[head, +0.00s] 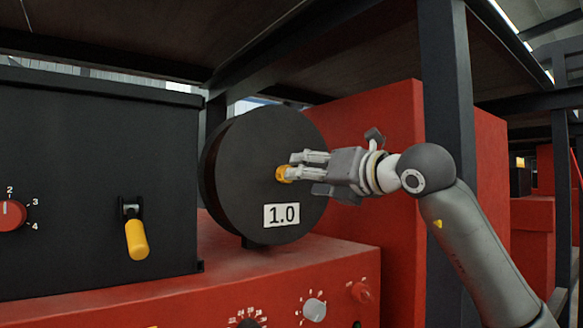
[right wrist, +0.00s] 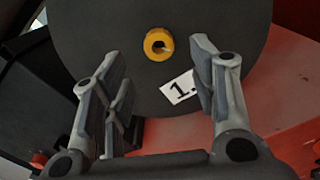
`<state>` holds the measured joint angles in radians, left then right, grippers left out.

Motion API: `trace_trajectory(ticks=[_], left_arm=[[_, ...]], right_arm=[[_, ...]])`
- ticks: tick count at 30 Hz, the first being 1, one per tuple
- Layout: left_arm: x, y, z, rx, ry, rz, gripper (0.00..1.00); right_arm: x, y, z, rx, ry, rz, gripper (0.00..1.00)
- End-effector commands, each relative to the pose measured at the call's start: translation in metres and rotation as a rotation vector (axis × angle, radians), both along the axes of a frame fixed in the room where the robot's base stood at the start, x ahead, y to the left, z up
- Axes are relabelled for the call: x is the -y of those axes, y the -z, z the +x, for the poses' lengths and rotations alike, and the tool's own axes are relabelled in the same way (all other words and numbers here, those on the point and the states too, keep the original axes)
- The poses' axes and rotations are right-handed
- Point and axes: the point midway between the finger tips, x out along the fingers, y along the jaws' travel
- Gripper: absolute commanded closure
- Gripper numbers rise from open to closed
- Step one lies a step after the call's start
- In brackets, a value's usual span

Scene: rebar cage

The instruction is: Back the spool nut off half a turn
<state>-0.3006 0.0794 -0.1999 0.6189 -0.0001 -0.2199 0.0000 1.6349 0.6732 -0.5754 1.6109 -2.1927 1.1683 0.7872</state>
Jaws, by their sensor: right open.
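The spool nut (head: 281,174) is a small yellow ring at the middle of the black spool (head: 240,150). It also shows in the right wrist view (right wrist: 158,44), with a dark centre. My right gripper (head: 292,165) comes from the right, with its fingertips at the nut in the head view. In the right wrist view the two fingers (right wrist: 158,65) stand wide apart with nothing between them, and the nut lies beyond the tips, nearer the top. Whether a fingertip touches the nut I cannot tell. My left gripper is not in view.
A white label reading 1.0 (head: 281,215) is on the spool's face. A black box (head: 70,200) with a yellow-handled lever (head: 136,238) and a red knob (head: 10,214) stands left. A red panel with knobs (head: 315,309) lies below; a dark post (head: 450,80) rises behind my right arm.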

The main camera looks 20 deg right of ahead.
Motion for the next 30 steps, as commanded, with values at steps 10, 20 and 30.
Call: trace_trajectory(ticks=[10,20,30], left_arm=[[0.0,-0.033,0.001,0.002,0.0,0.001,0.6],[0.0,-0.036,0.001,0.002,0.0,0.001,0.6],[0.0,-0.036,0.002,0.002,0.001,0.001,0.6]], right_arm=[[-0.019,-0.003,0.05,-0.001,-0.001,-0.002,0.47],[-0.022,0.0,0.059,0.001,0.0,-0.003,0.47],[-0.021,0.0,0.059,0.001,0.0,-0.003,0.75]])
